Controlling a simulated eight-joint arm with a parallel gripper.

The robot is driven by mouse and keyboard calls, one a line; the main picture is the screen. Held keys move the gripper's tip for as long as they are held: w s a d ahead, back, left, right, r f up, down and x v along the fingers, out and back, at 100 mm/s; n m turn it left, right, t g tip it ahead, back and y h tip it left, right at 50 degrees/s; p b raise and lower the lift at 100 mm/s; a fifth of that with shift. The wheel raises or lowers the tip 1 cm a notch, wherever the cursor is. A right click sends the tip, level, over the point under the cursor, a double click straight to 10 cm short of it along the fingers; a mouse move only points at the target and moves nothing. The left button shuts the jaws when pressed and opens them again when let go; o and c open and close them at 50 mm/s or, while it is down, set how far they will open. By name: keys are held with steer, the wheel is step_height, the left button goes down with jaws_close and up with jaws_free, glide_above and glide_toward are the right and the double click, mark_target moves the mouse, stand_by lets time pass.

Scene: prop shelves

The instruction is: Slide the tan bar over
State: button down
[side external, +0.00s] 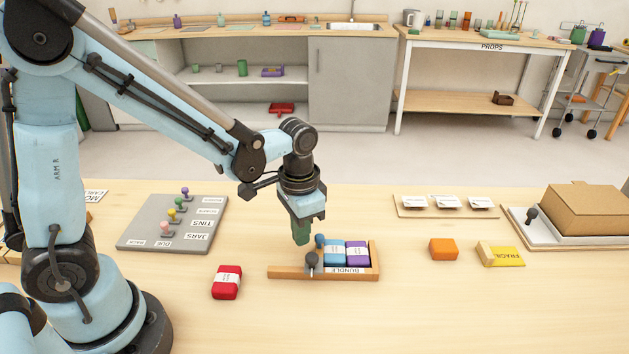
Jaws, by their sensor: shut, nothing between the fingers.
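A tan wooden tray (285,272) labelled BUNDLE sits on the table. Its front rail carries the label and its right end is raised. A blue pack (334,252) and a purple pack (357,254) stand side by side in it. I cannot tell a separate tan bar from the tray's wooden parts. My gripper (302,238) points down with green fingers shut and empty, just above the tray's left part. Whether it touches anything is unclear.
A red pack (227,282) lies left of the tray. A grey board (172,225) with several coloured pegs is further left. An orange block (443,249) and a yellow block (505,257) lie to the right. A cardboard box (590,210) is at far right. The front table is clear.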

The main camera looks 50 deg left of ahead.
step_height(320, 180, up, 7)
steer(key=shift+f, duration=0.2)
stand_by(0.6)
steer(key=shift+s+r, duration=0.1)
steer(key=s+a+r+n+t, duration=0.3)
steer(key=s+a+t, duration=0.1)
steer(key=t, duration=0.3)
steer(key=shift+s+r, duration=0.35)
steer(key=shift+s, duration=0.1)
stand_by(1.9)
